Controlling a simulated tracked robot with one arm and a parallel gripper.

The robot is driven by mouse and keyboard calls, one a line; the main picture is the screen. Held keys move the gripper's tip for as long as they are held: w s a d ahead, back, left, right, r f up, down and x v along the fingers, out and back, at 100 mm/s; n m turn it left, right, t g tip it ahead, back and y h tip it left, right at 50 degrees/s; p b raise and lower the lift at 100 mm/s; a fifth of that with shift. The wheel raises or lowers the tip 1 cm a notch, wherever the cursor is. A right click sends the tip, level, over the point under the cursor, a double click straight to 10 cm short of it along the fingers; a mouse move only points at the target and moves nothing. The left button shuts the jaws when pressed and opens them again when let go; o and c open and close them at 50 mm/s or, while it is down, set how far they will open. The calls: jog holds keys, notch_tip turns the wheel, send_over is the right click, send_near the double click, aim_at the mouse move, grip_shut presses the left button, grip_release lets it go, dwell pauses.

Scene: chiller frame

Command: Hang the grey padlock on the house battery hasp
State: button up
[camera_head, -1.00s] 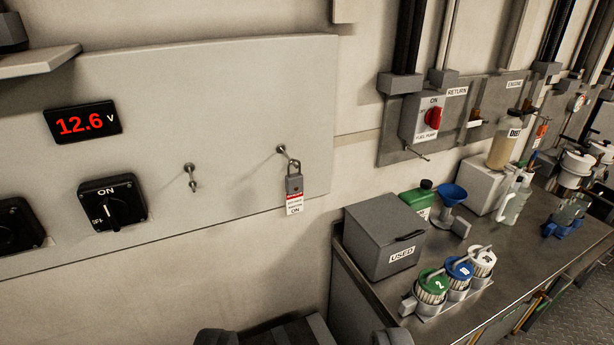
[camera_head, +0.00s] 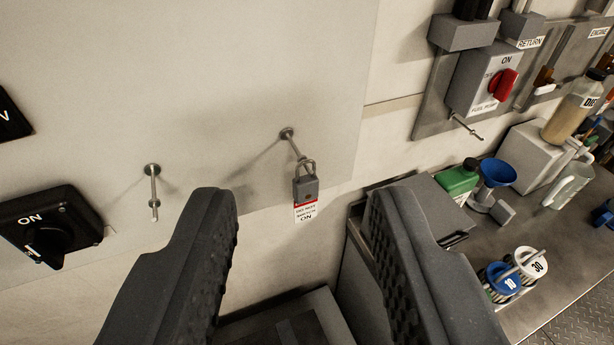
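The padlock shows in the gap between the fingers, farther off, and nothing is held. A second, bare peg (camera_head: 153,190) sticks out of the panel to the left, beside a black rotary switch (camera_head: 45,228) marked ON. I cannot tell from the picture which fitting is the house battery hasp.
A red-handled fuel pump switch box (camera_head: 485,82) with a peg below it is on the wall at right. The bench (camera_head: 540,250) carries a grey box (camera_head: 430,205), green container (camera_head: 459,181), blue funnel (camera_head: 497,175) and lidded filters (camera_head: 503,278). The panel between the pegs is clear.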

aim_at(307, 199)
jog(key=o, duration=0.3)
jog(key=shift+o, duration=1.1)
jog(key=shift+w+d, duration=0.15)
jog(key=shift+w, duration=0.1)
jog(key=w+d+f+t+h+p, duration=0.1)
jog(key=w+d+f, duration=0.15)
jog(key=w, duration=0.25)
jog(key=w+d+f+n+t+p, duration=0.1)
jog(key=w+d+f, duration=0.15)
jog(key=w, duration=0.25)
jog(key=w+d+f+t+h+p, duration=0.1)
jog(key=w+d+f, duration=0.15)
jog(key=w, duration=0.25)
notch_tip(307, 199, down, 21)
jog(key=a+n+g+y+p, duration=0.2)
jog(key=a+n+y, duration=0.1)
jog(key=y, duration=0.6)
jog(key=shift+n, duration=0.3)
jog(key=b+x, duration=0.1)
jog(key=x, duration=0.7)
jog(key=shift+w+r, duration=0.1)
jog(key=shift+w, duration=0.35)
jog(key=x, duration=0.4)
jog(key=shift+w+a+f+b, duration=0.1)
jog(key=shift+a+f+b, duration=0.1)
jog(key=shift+b, duration=0.15)
jog(key=shift+w+a+r, duration=0.15)
jog(key=shift+w, duration=0.05)
